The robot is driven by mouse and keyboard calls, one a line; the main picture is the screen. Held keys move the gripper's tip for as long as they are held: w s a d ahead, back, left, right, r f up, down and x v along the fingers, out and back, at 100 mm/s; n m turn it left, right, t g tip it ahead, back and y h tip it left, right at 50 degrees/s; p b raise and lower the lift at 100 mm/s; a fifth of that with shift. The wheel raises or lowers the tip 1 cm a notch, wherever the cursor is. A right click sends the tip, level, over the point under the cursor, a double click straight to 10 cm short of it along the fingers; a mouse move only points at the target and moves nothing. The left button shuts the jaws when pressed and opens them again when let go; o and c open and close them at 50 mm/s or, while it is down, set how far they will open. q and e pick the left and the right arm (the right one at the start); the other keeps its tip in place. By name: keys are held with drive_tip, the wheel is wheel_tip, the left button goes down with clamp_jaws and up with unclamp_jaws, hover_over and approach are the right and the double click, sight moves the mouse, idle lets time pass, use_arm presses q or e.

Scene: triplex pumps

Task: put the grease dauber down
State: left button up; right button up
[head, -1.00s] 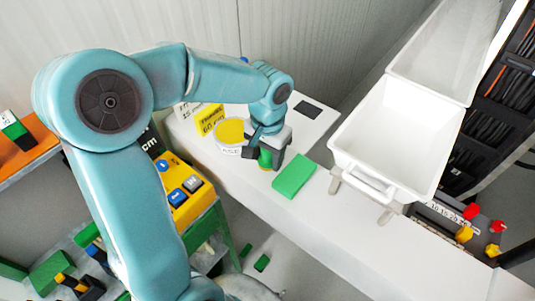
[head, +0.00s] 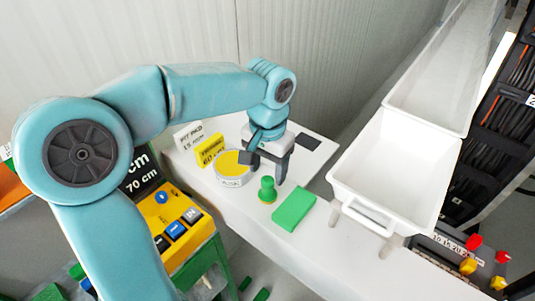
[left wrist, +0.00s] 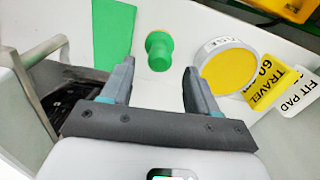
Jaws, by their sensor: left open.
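The grease dauber (head: 267,190), a green knob on a round base with a yellowish edge, stands upright on the white bench top. It also shows in the left wrist view (left wrist: 159,50), just beyond the fingertips. My left gripper (head: 267,169) is open and empty, above and behind the dauber and apart from it. In the left wrist view its two fingers (left wrist: 157,78) are spread wide with nothing between them. My right gripper is in neither view.
A round tin with a yellow top (head: 232,165) stands left of the dauber, and a green block (head: 294,208) lies right of it. Cards (head: 210,150) stand behind the tin. A white sink-like tray (head: 385,170) is at the right. A yellow button box (head: 170,225) is at the lower left.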

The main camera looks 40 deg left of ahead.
sight(268, 179)
use_arm(q)
wheel_tip(268, 179, up, 4)
drive_tip(key=shift+w, duration=0.1)
drive_tip(key=shift+r, duration=0.25)
drive_tip(key=shift+d, duration=0.1)
idle(0.4)
